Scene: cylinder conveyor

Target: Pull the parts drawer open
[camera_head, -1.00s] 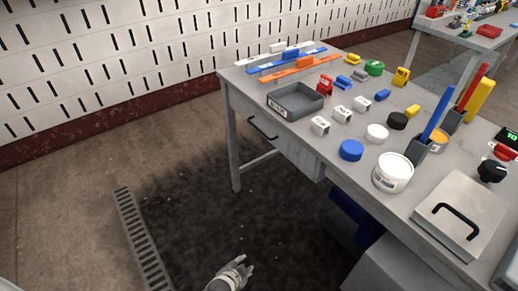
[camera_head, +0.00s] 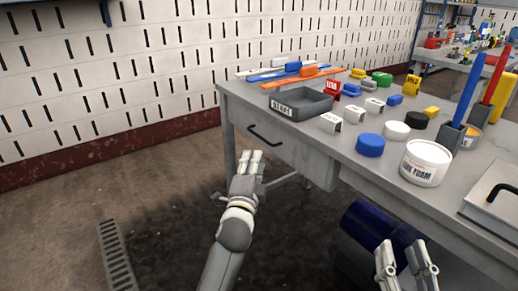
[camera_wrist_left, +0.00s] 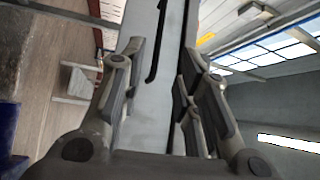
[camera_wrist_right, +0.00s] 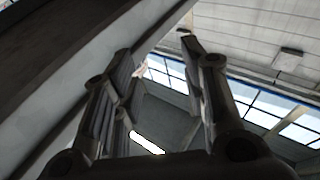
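The parts drawer (camera_head: 301,160) is a grey front under the left end of the workbench top, and it looks flush with the bench. Its black bar handle (camera_head: 265,136) is on the front. My left gripper (camera_head: 251,156) is open and empty, just in front of and below the handle. In the left wrist view the grey drawer front (camera_wrist_left: 143,100) and the black handle (camera_wrist_left: 163,45) show between the spread fingers, apart from them. My right gripper (camera_head: 405,248) is open and empty, low in front of the bench; its spread fingers (camera_wrist_right: 160,50) also show in the right wrist view.
The grey workbench (camera_head: 345,143) carries a grey tray (camera_head: 302,104), a blue cylinder (camera_head: 370,145), a white tub (camera_head: 425,163) and several small coloured parts. A dark blue cylinder (camera_head: 365,222) is under the bench. The floor left of the bench is clear, with a drain grate (camera_head: 116,258).

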